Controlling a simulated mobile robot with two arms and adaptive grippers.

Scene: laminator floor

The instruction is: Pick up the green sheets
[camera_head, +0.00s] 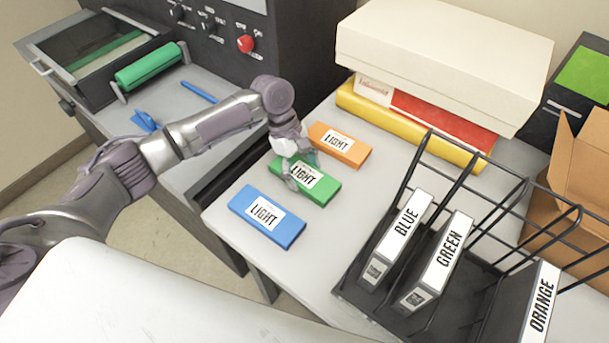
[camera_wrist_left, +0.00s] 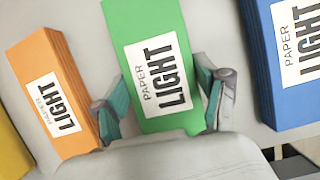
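The green sheets are a green pack (camera_head: 320,187) with a white LIGHT label, lying flat on the grey table between an orange pack (camera_head: 352,155) and a blue pack (camera_head: 287,235). The green pack (camera_wrist_left: 142,22) also fills the middle of the left wrist view. My left gripper (camera_head: 303,178) is over it, with its fingers spread, one beside each long side. The left wrist view shows the two fingers (camera_wrist_left: 162,98) straddling the pack; I cannot tell whether the pads touch it. My right gripper is not in view.
A black wire rack (camera_head: 480,165) with BLUE, GREEN and ORANGE labelled holders stands at the right. Stacked boxes (camera_head: 440,60) are at the back. A machine with a green roller (camera_head: 148,67) is at the left. A cardboard box (camera_head: 580,160) is at far right.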

